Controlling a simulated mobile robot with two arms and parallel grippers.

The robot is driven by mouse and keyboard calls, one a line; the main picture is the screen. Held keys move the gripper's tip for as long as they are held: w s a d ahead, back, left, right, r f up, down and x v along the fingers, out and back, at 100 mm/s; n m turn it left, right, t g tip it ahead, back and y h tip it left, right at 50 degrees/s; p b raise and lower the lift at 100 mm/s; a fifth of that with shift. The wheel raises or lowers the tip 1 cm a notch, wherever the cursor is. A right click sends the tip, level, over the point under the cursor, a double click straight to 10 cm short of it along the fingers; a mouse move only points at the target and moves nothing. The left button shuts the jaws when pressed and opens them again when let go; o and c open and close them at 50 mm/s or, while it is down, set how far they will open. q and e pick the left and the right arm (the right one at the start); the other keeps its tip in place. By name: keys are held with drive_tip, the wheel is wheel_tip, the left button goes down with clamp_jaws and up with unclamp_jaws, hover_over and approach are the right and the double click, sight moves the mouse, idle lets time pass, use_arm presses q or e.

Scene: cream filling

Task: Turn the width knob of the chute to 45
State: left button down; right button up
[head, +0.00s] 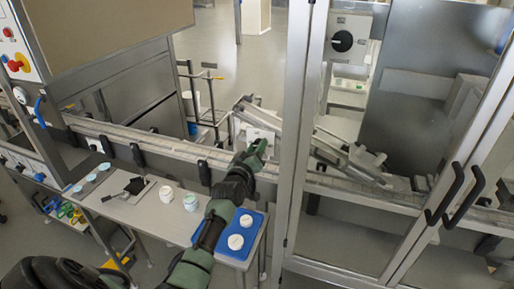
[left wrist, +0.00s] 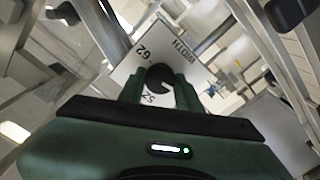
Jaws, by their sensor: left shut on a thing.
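The width knob (left wrist: 159,77) is a small black round knob with a light pointer mark. It sits on a white plate (left wrist: 124,70) printed with "WIDTH" and a few numbers, seen turned in the left wrist view. One number looks like 62; another, below the knob, is partly hidden. My left gripper (left wrist: 159,88) is shut on the knob, one green finger on each side. In the head view my left gripper (head: 256,150) reaches the chute's white plate (head: 262,134), and hides the knob there. My right gripper is not in view.
The conveyor rail (head: 180,150) runs across below the chute. A metal-framed door (head: 305,110) with black handles (head: 458,195) stands to the right. A table (head: 140,210) holds jars and a blue tray (head: 254,245) under my left arm.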

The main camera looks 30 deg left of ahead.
use_arm(q)
drive_tip(key=shift+d+f, duration=0.1)
drive_tip(key=shift+f, duration=0.2)
drive_tip(key=c, duration=1)
unclamp_jaws()
drive_tip(key=shift+c, duration=0.2)
drive_tip(key=shift+o, duration=0.4)
drive_tip(key=shift+r, duration=0.15)
drive_tip(key=b+v, duration=0.1)
drive_tip(key=v, duration=0.7)
drive_tip(key=shift+b, duration=0.35)
